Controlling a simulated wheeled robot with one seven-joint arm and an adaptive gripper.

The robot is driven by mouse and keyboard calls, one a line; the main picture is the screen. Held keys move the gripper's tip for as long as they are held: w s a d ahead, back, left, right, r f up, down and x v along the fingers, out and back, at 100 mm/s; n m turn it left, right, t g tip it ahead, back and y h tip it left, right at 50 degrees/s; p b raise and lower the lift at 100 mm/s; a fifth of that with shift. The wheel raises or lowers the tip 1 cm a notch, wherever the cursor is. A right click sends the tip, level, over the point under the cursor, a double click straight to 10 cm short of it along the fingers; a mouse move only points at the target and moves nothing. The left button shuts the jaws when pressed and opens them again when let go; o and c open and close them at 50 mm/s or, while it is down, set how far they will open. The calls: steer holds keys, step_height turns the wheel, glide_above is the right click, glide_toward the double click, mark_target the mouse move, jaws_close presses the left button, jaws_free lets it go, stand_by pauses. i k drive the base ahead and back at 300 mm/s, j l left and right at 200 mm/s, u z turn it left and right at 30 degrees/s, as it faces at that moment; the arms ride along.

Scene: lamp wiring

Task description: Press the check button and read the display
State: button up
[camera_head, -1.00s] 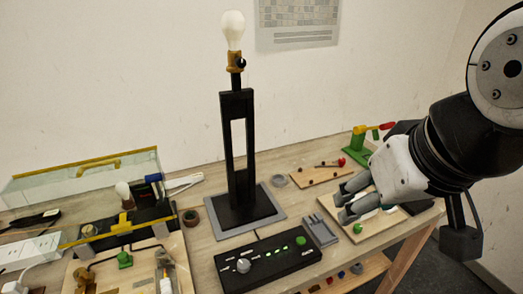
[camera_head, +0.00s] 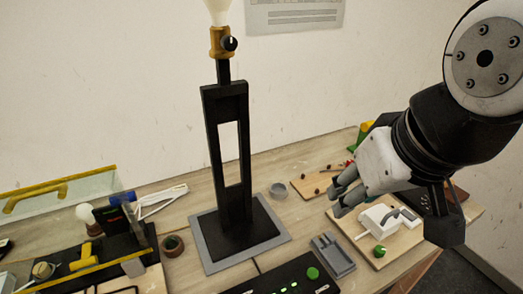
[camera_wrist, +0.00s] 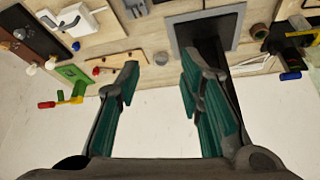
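A black console (camera_head: 265,284) lies at the bottom edge of the head view, partly cut off. It has a round green button (camera_head: 313,273) and small lit green marks (camera_head: 287,289), too small to read. Another round green button (camera_head: 379,251) sits on a wooden board (camera_head: 405,240) at the right, beside a white device (camera_head: 378,221). I cannot tell which button is the check button. My gripper (camera_head: 341,194) is above the table, right of the lamp, clear of both buttons. In the wrist view its fingers (camera_wrist: 160,75) are apart with nothing between them.
The tall black lamp (camera_head: 228,150) stands on a grey mat (camera_head: 205,258) left of my gripper. A grey tray (camera_head: 333,256) lies between console and board. A glass panel with yellow bars (camera_head: 60,190) and a black unit (camera_head: 112,222) stand at the left.

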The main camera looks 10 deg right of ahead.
mark_target(312, 273)
steer(key=k+j, duration=0.55)
steer(key=j, duration=0.15)
steer(key=k+j+z, duration=0.1)
steer(key=k+j, duration=0.25)
steer(key=j, duration=0.15)
steer(key=i+j, duration=0.1)
steer(key=j, duration=0.3)
steer(key=i+j, duration=0.15)
steer(key=j, duration=0.25)
